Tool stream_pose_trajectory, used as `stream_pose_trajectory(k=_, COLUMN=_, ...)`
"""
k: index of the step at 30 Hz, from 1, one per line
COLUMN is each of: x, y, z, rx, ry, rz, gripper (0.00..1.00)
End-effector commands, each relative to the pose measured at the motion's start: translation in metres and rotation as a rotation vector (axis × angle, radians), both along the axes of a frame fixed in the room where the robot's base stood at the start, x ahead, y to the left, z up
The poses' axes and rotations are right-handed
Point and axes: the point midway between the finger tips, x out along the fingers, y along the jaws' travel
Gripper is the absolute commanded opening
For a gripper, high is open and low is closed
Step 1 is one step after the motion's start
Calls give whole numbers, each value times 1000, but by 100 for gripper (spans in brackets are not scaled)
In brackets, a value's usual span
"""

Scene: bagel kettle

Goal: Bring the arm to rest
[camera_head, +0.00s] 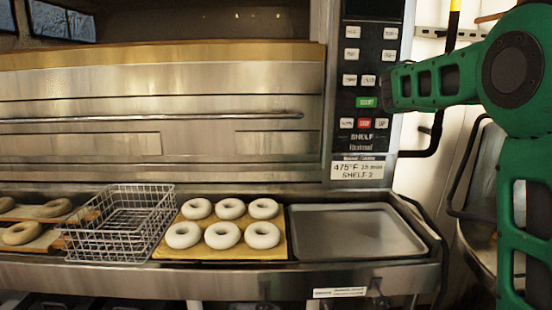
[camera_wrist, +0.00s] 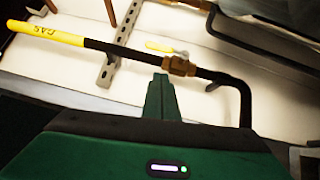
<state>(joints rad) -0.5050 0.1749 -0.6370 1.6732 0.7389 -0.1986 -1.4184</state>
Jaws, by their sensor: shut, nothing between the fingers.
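My gripper (camera_wrist: 160,82) shows in the wrist view as closed green fingers with nothing between them. They point toward a pale wall and a black pipe with a yellow end (camera_wrist: 105,46) and a brass fitting. In the head view my green arm is raised at the right, with one link reaching left toward the oven's control panel (camera_head: 365,85). I cannot clearly make out the fingertips there. No object hangs from the arm.
Several pale rings lie on a tan board (camera_head: 290,248) on the steel counter. A wire basket (camera_head: 117,228) stands left of it, an empty grey tray (camera_head: 355,232) right of it. The black pipe (camera_head: 436,135) runs down the wall close to my arm.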

Motion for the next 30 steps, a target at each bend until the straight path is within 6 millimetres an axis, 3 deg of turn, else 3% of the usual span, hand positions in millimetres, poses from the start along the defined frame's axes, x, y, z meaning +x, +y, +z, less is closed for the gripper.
stream_pose_trajectory(k=3, x=-31, y=-31, z=-49, rx=210, ry=6, rz=-22, gripper=0)
stream_pose_trajectory(k=6, x=-66, y=-47, z=-103, rx=437, ry=8, rz=-54, gripper=0)
stream_pose_trajectory(k=12, x=-151, y=-44, z=-203, rx=870, ry=8, rz=-172, gripper=0)
stream_pose_trajectory(k=17, x=-227, y=-15, z=-269, rx=1174, ry=12, rz=-314, gripper=0)
stream_pose_trajectory(k=21, x=-297, y=22, z=-316, rx=1396, ry=21, rz=-471, gripper=0)
stream_pose_trajectory(k=30, x=-438, y=113, z=-383, rx=1698, ry=57, rz=-862, gripper=0)
